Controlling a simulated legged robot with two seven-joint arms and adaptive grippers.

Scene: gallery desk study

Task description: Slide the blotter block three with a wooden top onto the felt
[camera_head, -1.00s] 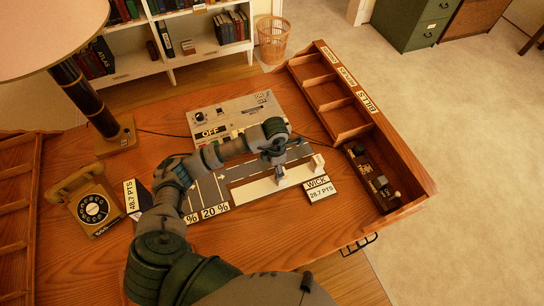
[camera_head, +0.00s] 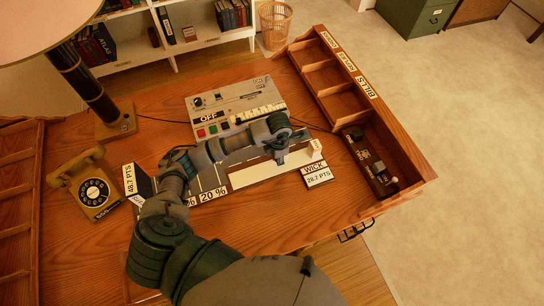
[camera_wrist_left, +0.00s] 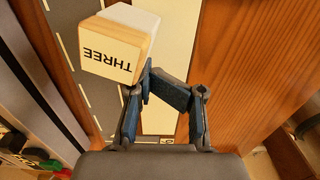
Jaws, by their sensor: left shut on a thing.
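The blotter block three (camera_head: 315,148) has a pale body and a wooden top. It stands near the right end of a cream strip (camera_head: 255,174) on the desk mat. The wrist view shows the block (camera_wrist_left: 112,47) with THREE on its wooden face. My left gripper (camera_head: 280,158) is over the strip, left of the block in the head view. In the wrist view its blue fingers (camera_wrist_left: 152,86) are drawn together, with the block beyond them and to one side. Anything between the fingertips is hidden. I cannot pick out the felt for sure. My right gripper is out of view.
A WICK card (camera_head: 317,173) lies just in front of the block. A grey control box (camera_head: 235,108) stands behind the mat. A wooden pigeonhole rack (camera_head: 350,105) bounds the right side; a telephone (camera_head: 92,187) and lamp (camera_head: 90,90) are left. Front right desk is bare.

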